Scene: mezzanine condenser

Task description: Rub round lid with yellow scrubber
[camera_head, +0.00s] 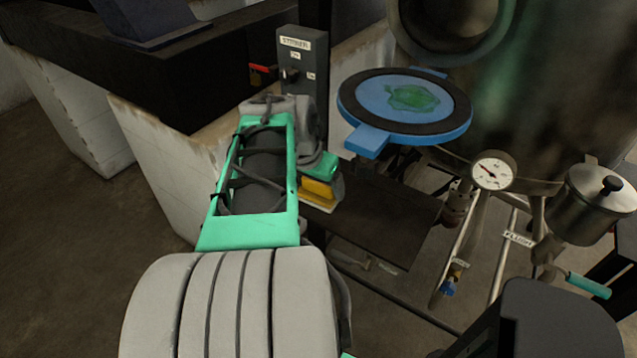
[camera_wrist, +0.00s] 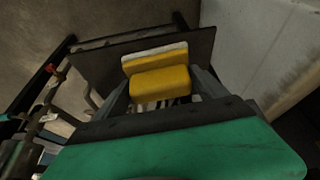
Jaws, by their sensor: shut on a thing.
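The yellow scrubber (camera_head: 318,192) has a pale layer along its lower edge. It also shows between my fingers in the wrist view (camera_wrist: 160,82), with a white strip along its far edge. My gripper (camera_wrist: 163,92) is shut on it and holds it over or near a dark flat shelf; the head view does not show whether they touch. The round lid (camera_head: 372,98), a blue disc with a black ring and a green smear in the middle, stands open to the right of and above my gripper in the head view. My gripper is apart from it.
A grey switch box (camera_head: 303,66) stands just behind my arm. The dark shelf (camera_head: 385,218) is bare on its right part. A pressure gauge (camera_head: 492,171), pipes and a steel pot (camera_head: 590,205) lie to the right. A large dark vessel (camera_head: 560,90) stands behind the lid.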

